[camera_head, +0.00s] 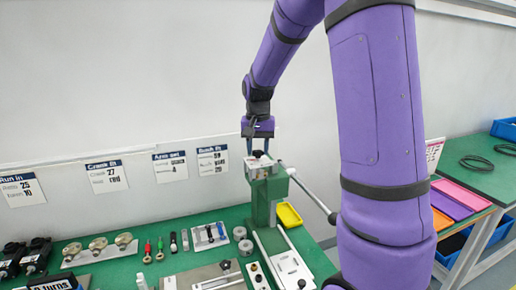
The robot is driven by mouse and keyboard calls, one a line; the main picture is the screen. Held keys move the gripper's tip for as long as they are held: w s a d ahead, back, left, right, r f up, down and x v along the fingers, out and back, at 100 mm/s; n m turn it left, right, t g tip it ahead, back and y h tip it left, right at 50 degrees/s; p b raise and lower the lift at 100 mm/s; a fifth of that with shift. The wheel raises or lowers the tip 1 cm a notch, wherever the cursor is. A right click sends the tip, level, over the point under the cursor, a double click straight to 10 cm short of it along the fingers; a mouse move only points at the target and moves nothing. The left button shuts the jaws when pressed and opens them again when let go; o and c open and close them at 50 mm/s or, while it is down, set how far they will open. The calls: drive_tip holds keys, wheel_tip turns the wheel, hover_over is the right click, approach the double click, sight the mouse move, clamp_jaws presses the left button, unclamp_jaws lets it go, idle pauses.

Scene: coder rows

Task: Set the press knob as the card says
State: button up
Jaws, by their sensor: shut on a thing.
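The green press (264,205) stands at the back of the green bench, with a pale head and a long lever reaching down to the right. A small dark knob (258,154) sits on top of its head. My gripper (258,150) points down over the head, its fingers on either side of the knob and shut on it. The knob's marks are too small to read. Printed cards hang on the wall: a "Run in" card (22,188), a "Crank fit" card (106,177), one like "Arm set" (170,167), and one like "Bush fit" (212,160). Their small print is blurred.
Small tools and parts lie left of the press. A yellow tray (288,215) sits just right of it. My purple arm crosses the right half.

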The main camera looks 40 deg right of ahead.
sight(258, 151)
drive_tip(key=shift+m, duration=0.6)
drive_tip(key=o, duration=0.9)
wheel_tip(258, 151, up, 11)
drive_tip(key=shift+f, duration=0.1)
idle(0.6)
